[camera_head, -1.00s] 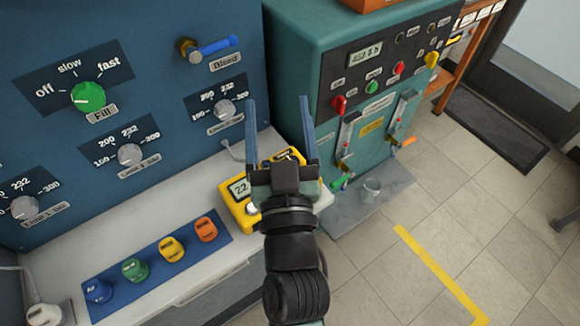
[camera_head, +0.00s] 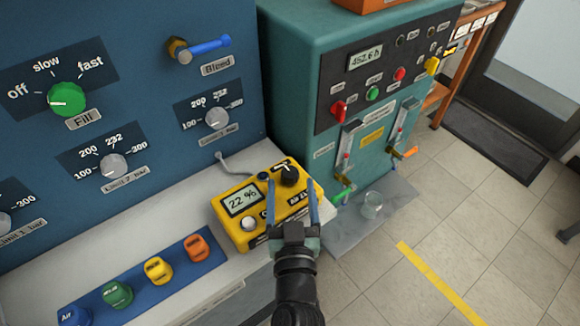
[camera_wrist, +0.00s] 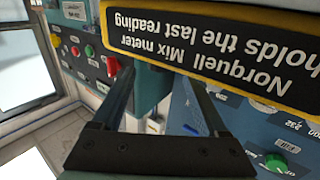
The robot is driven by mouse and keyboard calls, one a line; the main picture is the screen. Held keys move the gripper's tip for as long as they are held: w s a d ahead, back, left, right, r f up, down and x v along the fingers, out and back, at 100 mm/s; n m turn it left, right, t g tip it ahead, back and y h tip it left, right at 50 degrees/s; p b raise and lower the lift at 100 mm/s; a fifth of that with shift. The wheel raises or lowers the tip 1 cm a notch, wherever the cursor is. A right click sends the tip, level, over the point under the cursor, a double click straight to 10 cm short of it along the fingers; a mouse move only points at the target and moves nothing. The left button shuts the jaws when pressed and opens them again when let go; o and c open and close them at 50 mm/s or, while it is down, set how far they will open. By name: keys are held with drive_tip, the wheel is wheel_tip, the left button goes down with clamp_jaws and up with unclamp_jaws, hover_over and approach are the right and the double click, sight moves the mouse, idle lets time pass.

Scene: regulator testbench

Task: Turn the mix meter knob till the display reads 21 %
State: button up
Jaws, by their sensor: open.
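The yellow mix meter (camera_head: 228,220) sits on the pale bench ledge, and its display (camera_head: 242,199) reads 22 %. A black knob (camera_head: 289,177) is at its upper right, and a small silver round control (camera_head: 249,223) is below the display. My gripper (camera_head: 291,186) is open and empty at the meter's right front, its fingers pointing toward the black knob's side. The fingers hide part of the meter's face; contact cannot be told. In the wrist view the meter's label (camera_wrist: 215,45) shows upside down beyond the open gripper (camera_wrist: 163,80); no knob of the meter shows there.
The blue panel (camera_head: 140,60) stands behind the ledge, with a green Fill knob (camera_head: 66,99). Several coloured caps stand on a blue strip (camera_head: 180,272) at left. A teal cabinet (camera_head: 290,90) is behind right. A glass (camera_head: 373,204) stands on a low grey slab.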

sight(290, 180)
drive_tip(key=shift+w+a, duration=0.1)
drive_tip(key=shift+w, duration=2.4)
drive_tip(key=shift+c, duration=0.3)
clamp_jaws()
